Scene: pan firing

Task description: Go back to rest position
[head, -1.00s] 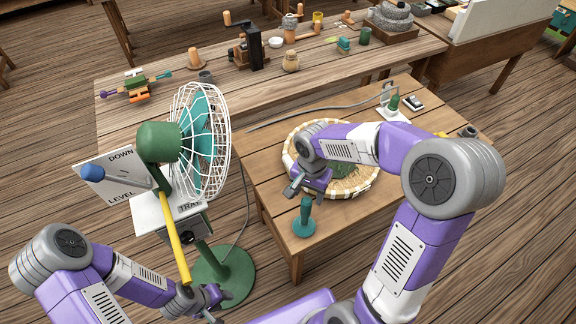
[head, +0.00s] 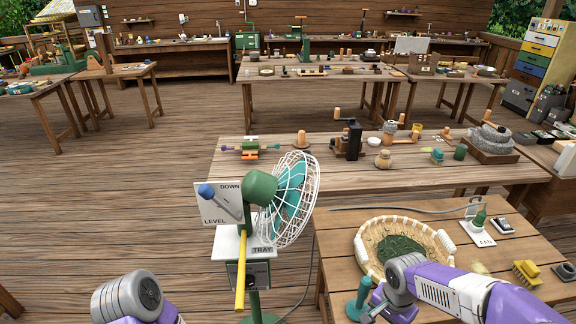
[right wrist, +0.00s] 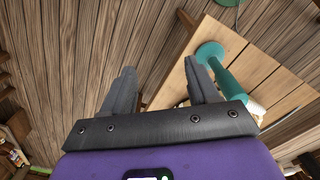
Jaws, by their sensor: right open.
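My right gripper (head: 372,312) is low in the head view, at the near edge of the small table (head: 335,245). In the right wrist view its two fingers (right wrist: 160,90) are apart with nothing between them. A teal-handled tool (head: 358,298) stands on the table just left of it; it also shows beside the right finger in the right wrist view (right wrist: 222,72). My left arm shows only in part at the bottom left, and its gripper is out of frame.
A green fan (head: 290,200) with a yellow lever (head: 241,270) stands left of the small table. A woven basket (head: 363,240) with green leaves is on that table, and a FAN switch (head: 477,232) lies right of it. The floor at left is clear.

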